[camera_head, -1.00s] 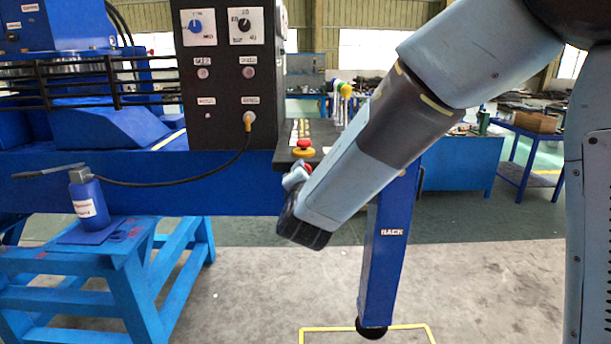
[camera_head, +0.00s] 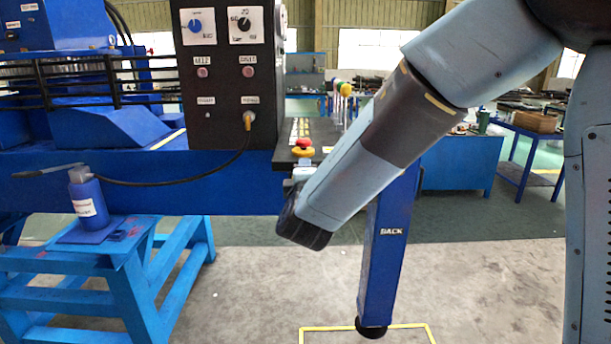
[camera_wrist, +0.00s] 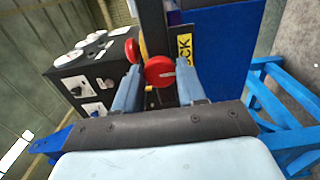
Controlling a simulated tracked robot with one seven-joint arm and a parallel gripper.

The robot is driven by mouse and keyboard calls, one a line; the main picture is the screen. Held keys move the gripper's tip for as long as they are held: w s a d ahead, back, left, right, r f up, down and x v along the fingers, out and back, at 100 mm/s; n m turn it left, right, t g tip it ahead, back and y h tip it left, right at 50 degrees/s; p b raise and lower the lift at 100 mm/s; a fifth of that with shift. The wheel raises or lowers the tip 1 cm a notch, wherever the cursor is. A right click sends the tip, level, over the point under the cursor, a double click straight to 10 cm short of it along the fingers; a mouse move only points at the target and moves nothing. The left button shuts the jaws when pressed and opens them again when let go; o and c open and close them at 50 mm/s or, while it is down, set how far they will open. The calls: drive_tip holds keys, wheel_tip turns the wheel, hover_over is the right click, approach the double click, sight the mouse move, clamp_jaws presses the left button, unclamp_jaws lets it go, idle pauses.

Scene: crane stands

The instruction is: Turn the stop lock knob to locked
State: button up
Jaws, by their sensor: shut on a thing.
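The red round stop lock knob (camera_wrist: 159,71) shows in the wrist view, with a small white mark toward its right side. My gripper (camera_wrist: 158,84) has one finger on each side of it and is shut on it. The knob stands before a yellow label (camera_wrist: 184,48) of which "CK" can be read. In the head view my gripper (camera_head: 303,173) is at the end of the console below the emergency stop, and my wrist hides much of it. The knob cannot be made out there.
A red and yellow emergency stop (camera_head: 303,147) sits on the console just above my gripper. A black control panel (camera_head: 222,120) stands to the left. A blue bottle-like jack (camera_head: 88,200) stands on a blue stand (camera_head: 120,262).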

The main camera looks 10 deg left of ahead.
drive_tip(key=shift+d+f, duration=0.25)
drive_tip(key=o, duration=1)
drive_tip(key=shift+a+r, duration=0.1)
drive_tip(key=shift+a, duration=0.05)
drive_tip(key=v, duration=1.3)
drive_tip(key=shift+s, duration=0.35)
